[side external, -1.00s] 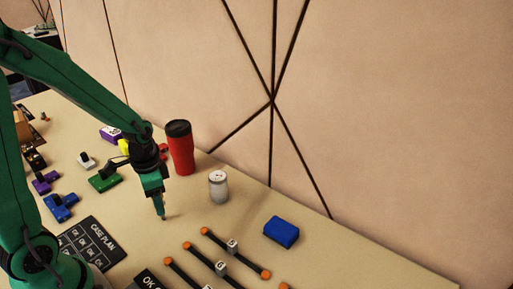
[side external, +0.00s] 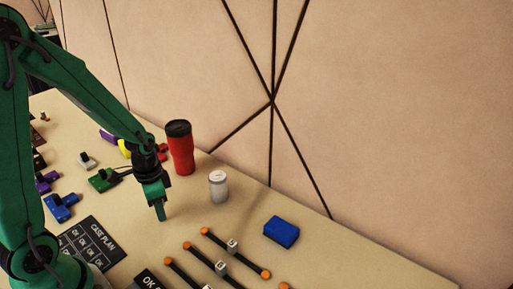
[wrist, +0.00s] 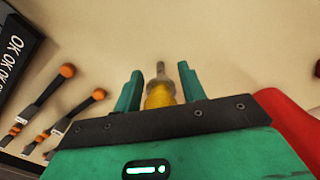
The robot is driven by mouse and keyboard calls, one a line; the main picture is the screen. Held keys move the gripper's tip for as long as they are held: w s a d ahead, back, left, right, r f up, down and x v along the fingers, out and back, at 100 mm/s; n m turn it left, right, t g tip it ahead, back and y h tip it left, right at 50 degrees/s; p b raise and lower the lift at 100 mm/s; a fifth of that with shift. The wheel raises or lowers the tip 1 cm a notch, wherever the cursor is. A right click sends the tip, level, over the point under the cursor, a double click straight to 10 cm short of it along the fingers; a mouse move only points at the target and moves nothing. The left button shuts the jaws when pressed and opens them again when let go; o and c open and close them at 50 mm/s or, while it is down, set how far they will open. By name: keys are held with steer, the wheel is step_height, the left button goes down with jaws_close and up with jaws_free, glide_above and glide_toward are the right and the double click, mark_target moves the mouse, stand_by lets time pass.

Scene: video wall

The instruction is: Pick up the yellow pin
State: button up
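The yellow pin (wrist: 160,95), with a grey metal tip, shows in the wrist view between the two green fingers of my gripper (wrist: 160,83). Narrow gaps show on both sides of the pin, so the fingers look open around it and not closed on it. Part of the pin is hidden by the gripper body. In the side view my gripper (side external: 160,213) points down, low over the beige table. The pin cannot be made out there.
A red tumbler (side external: 180,150) and a white canister (side external: 218,187) stand behind my gripper. A blue block (side external: 281,232) and orange-ended rods (side external: 217,240) lie to the right. Blue (side external: 62,207) and green (side external: 104,180) pieces and a dark card (side external: 91,242) lie left.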

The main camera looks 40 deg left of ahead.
steer(key=c, duration=0.7)
steer(key=shift+r, duration=0.1)
steer(key=shift+c, duration=0.2)
steer(key=shift+r, duration=1.95)
steer(key=s+d+r, duration=0.4)
steer(key=d+r, duration=0.3)
steer(key=d, duration=0.4)
